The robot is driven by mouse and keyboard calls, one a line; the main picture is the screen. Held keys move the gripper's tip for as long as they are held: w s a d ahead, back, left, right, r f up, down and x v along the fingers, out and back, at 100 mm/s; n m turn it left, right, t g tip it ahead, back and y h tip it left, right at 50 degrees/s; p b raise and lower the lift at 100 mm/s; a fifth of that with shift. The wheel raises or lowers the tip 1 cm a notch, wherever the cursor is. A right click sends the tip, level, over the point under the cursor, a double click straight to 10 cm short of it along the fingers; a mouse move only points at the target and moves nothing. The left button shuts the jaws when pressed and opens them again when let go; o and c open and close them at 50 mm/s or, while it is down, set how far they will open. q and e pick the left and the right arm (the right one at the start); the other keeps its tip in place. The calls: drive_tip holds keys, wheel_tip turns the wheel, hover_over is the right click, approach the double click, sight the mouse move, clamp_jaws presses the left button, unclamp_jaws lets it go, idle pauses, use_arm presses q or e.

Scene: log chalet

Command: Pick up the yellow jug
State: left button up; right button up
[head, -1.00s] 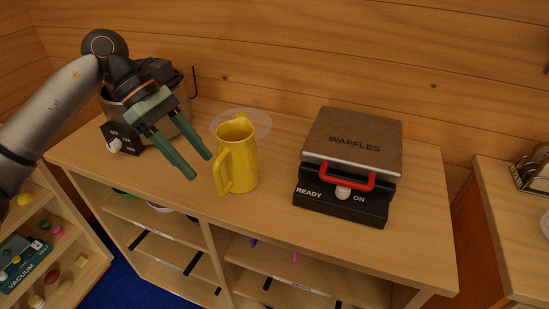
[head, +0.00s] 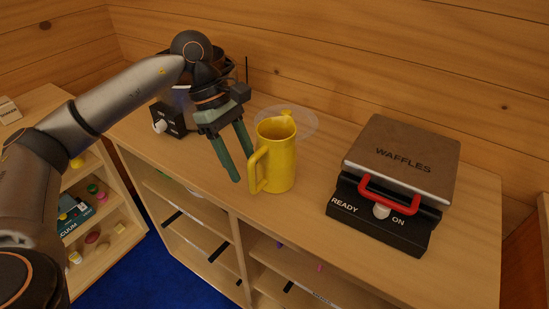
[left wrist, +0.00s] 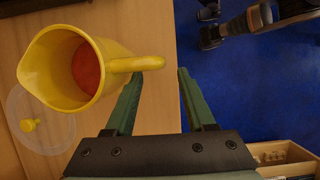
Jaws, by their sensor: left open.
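The yellow jug (head: 278,165) stands upright on the wooden counter, its handle towards my left gripper (head: 243,169). The gripper is open and empty, its green fingers pointing down just left of the handle. In the left wrist view the jug (left wrist: 38,62) is seen from above, with something red inside. Its handle reaches right, and its outer end is at the tip of the left finger, beside the gap of my left gripper (left wrist: 160,73). I cannot tell whether they touch.
A clear disc (head: 306,125) with a yellow knob lies behind the jug. A waffle maker (head: 402,165) with a red handle stands to the right. A pot on a black-fronted appliance (head: 168,120) is behind my left arm. The counter's front edge is close to the jug.

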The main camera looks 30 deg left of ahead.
sight(249, 176)
use_arm(q)
drive_tip(key=x, duration=0.4)
drive_tip(key=shift+s+d, duration=0.1)
drive_tip(key=shift+d, duration=0.05)
drive_tip(key=shift+c, duration=0.4)
clamp_jaws()
idle(0.7)
drive_tip(key=shift+r, duration=0.15)
